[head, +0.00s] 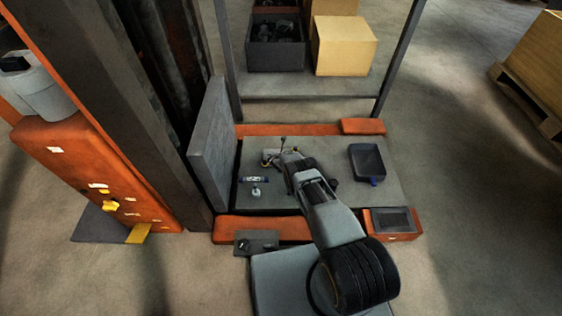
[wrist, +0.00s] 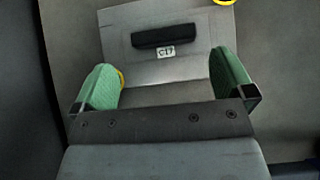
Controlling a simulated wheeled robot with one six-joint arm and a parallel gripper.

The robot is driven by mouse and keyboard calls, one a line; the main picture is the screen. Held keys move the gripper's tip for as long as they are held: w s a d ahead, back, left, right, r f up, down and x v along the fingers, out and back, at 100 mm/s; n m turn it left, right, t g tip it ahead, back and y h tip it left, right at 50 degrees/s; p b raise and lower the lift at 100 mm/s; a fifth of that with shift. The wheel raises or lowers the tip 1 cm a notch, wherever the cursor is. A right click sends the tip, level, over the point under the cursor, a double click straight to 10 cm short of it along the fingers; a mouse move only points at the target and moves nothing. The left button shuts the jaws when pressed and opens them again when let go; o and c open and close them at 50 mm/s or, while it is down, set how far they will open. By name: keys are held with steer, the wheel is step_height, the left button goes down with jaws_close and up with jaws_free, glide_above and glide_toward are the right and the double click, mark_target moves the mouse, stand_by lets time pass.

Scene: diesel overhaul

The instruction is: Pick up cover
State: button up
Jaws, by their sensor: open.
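A flat grey plate (wrist: 190,68) with a black bar handle (wrist: 163,36) and a white label reading C17 fills the middle of the wrist view; it looks like the cover. My gripper (wrist: 163,60) is open, with its green fingers apart to the left and right of the plate's lower part. The handle lies just beyond the fingertips in the picture. I cannot tell whether the fingers touch the plate. In the head view my gripper (head: 283,157) is over the grey bench top, and my arm hides much of what lies under it.
The grey bench top (head: 325,150) has orange edges. A dark tray (head: 367,161) lies to the right, and a small blue-and-white tube (head: 254,179) lies to the left. A grey upright panel (head: 212,140) stands at the left edge. Yellow rings show partly in the wrist view.

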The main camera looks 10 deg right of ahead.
steer(key=shift+f, duration=0.1)
steer(key=b+x, duration=0.2)
steer(key=b, duration=0.3)
steer(key=shift+w+d+f, duration=0.15)
steer(key=shift+d+f, duration=0.05)
steer(key=shift+f, duration=0.2)
steer(key=b+x, duration=0.2)
steer(key=b, duration=0.2)
steer(key=shift+w+b, duration=0.1)
steer(key=shift+b, duration=0.3)
steer(key=shift+w+b, duration=0.15)
steer(key=shift+b, duration=0.25)
steer(key=shift+r, duration=0.1)
steer(key=shift+c, duration=0.5)
steer(key=shift+w, duration=0.1)
steer(key=c, duration=1)
steer(key=shift+o, duration=0.2)
step_height(320, 180, up, 10)
steer(key=p, duration=0.6)
